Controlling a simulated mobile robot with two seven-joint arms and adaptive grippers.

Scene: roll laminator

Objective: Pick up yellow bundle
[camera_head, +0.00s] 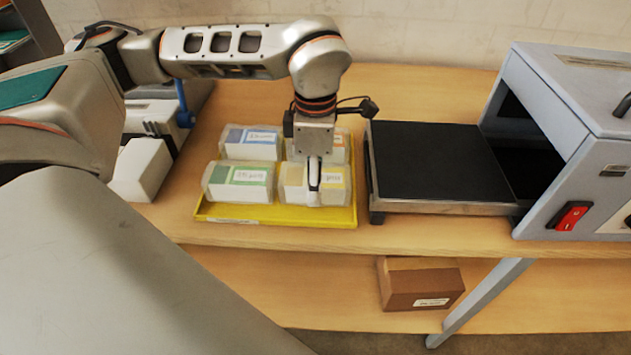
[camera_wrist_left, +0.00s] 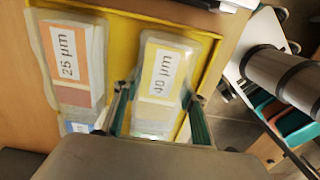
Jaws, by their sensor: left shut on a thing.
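The yellow bundle (camera_head: 336,186) is at the front right of the yellow tray (camera_head: 280,216). My left gripper (camera_head: 314,185) reaches down over it from above and is shut on it. In the left wrist view the yellow bundle (camera_wrist_left: 172,50), labelled 40 µm, lies between the two fingers of my left gripper (camera_wrist_left: 158,100). It appears still within the tray; I cannot tell whether it touches the tray floor. My right gripper is not in view.
A green bundle (camera_head: 238,182), a blue bundle (camera_head: 250,142) and an orange bundle (camera_wrist_left: 70,65) share the tray. The laminator (camera_head: 580,120) with its black feed table (camera_head: 435,163) stands at the right. A brown box (camera_head: 425,289) sits on the lower shelf.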

